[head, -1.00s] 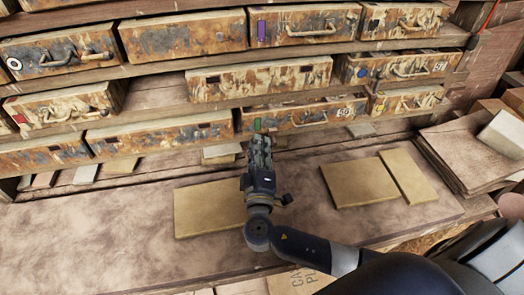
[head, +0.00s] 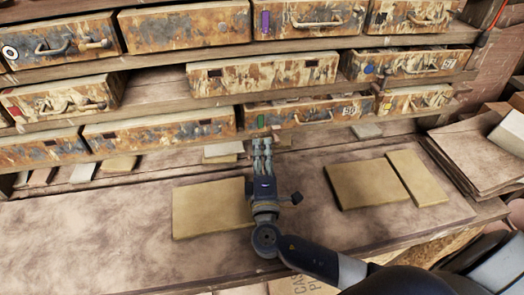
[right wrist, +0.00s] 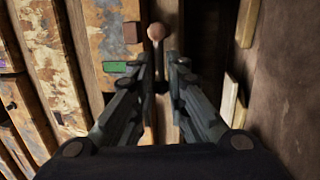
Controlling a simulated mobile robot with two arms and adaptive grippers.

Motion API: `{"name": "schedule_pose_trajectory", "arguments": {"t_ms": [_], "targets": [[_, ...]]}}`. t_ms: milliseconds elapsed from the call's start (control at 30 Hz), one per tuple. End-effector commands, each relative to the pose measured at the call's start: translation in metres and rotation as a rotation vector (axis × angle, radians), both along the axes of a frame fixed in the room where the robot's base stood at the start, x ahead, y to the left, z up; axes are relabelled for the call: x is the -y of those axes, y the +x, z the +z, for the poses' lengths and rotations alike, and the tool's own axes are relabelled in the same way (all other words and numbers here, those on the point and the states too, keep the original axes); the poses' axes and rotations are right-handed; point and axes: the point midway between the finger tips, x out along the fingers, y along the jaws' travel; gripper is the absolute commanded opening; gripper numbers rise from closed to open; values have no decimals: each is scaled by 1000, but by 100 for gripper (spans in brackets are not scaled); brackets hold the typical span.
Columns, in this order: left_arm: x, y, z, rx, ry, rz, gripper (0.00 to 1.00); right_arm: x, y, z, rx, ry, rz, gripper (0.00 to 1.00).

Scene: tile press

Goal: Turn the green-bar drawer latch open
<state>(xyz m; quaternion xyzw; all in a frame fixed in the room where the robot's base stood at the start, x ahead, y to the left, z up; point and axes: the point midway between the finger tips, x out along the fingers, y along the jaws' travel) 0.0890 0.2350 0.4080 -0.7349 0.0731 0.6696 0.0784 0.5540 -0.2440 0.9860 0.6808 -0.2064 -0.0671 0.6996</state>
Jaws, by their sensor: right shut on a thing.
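The green-bar drawer (head: 340,112) is a rust-stained drawer in the lowest row, with a curved handle and a small number tag. Its green bar (head: 261,121) is at its left front, and it also shows in the right wrist view (right wrist: 117,67). My right gripper (head: 262,142) is at the drawer's lower left, just below the green bar. In the right wrist view its two fingers (right wrist: 160,78) flank the dark stem of the latch, whose round brownish knob (right wrist: 156,32) sticks out beyond the fingertips. My left gripper is not in view.
Other worn drawers (head: 264,75) fill the shelves above and beside. A wooden bench (head: 110,225) lies below, with tan tiles (head: 209,208) and (head: 365,185) on it. Stacked boards (head: 480,155) stand at the right.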

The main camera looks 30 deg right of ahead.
Motion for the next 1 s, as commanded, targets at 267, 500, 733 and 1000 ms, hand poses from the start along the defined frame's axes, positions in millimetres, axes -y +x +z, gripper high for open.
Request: {"name": "schedule_pose_trajectory", "arguments": {"t_ms": [267,500,733,1000], "targets": [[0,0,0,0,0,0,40,-2,-1,-3,-7,1,6,25],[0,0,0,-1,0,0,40,-1,0,-2,-4,1,3,28],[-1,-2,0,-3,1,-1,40,-5,-10,-5,-7,2,3,28],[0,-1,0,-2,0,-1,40,-22,-51,-14,-8,2,3,28]]}}
